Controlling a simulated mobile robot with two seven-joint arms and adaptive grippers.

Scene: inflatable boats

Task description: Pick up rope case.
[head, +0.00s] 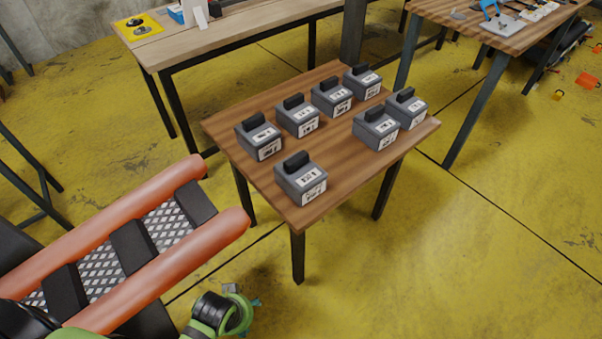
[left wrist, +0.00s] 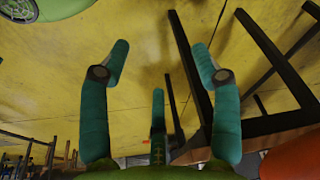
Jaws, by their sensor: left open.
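Several grey cases with black handles and white labels stand upright on a small wooden table (head: 345,160) in the head view. The nearest case (head: 301,180) sits at the table's front corner, with another case (head: 259,138) behind it to the left and one (head: 376,130) to the right. The labels are too small to tell which is the rope case. My left gripper (head: 241,301) is low at the bottom of the head view, in front of the table and apart from the cases. In the left wrist view its teal fingers (left wrist: 160,65) are spread and empty. My right gripper is out of view.
An orange-tubed inflatable boat (head: 165,275) with a mesh floor lies at the left, close to my left arm. A longer workbench (head: 230,35) stands behind, and another table (head: 450,22) stands back right. Yellow floor (head: 480,270) is clear at the right.

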